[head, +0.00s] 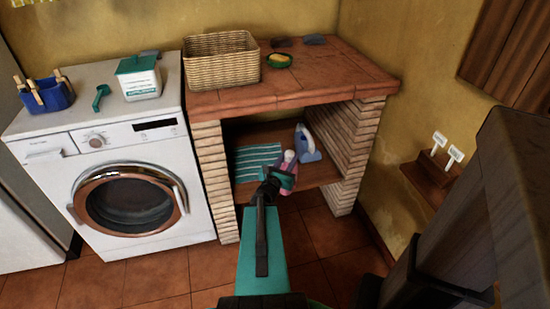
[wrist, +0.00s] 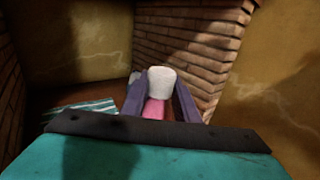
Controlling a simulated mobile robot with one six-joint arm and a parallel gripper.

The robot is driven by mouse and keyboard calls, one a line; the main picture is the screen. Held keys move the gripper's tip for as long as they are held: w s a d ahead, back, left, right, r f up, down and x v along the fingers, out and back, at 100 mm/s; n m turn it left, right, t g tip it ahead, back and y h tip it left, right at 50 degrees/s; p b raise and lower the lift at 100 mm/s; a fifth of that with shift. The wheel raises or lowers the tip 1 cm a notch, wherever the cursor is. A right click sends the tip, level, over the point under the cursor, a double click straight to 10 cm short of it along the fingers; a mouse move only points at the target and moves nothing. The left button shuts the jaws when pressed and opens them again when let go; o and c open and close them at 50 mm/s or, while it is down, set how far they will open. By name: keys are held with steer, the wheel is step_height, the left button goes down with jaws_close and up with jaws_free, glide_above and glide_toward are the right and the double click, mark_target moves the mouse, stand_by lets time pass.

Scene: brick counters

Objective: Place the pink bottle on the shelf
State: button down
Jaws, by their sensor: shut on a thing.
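The pink bottle (head: 288,172) is at the front of the shelf opening in the head view, held at the end of my arm. In the wrist view the bottle (wrist: 155,108) shows its white cap (wrist: 161,83) and part of its pink body between the two purple fingers. My gripper (head: 279,178) is shut on it. The shelf (head: 315,175) is the wooden board inside the brick counter, below the tiled top. My arm partly hides the bottle's lower part, so I cannot tell whether it touches the board.
On the shelf are a striped cloth (head: 256,160) at the left and a blue-white iron-like object (head: 307,145) at the back right. Brick walls (head: 211,175) bound the opening. A wicker basket (head: 222,62) stands on the counter top, and a washing machine (head: 60,180) is to the left.

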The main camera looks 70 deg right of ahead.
steer(key=shift+s+d+f+b, duration=0.35)
steer(key=shift+s+f+b, duration=0.1)
steer(key=shift+s+f, duration=0.35)
steer(key=shift+s+d+f+b, duration=0.35)
steer(key=shift+s+f+b, duration=0.1)
steer(key=shift+s+f, duration=0.3)
steer(key=shift+w+r, duration=0.1)
steer(key=shift+w+a+r+n+t+p, duration=0.1)
steer(key=shift+w+a+n+t+p, duration=0.15)
steer(key=shift+w+n+t+p, duration=0.25)
steer(key=shift+w+a+n+t+p, duration=0.3)
steer(key=shift+w+a+t+p, duration=0.05)
steer(key=shift+w+t+p, duration=0.25)
steer(key=shift+d+f+b, duration=0.1)
steer(key=shift+f+b, duration=0.1)
steer(key=shift+b, duration=0.1)
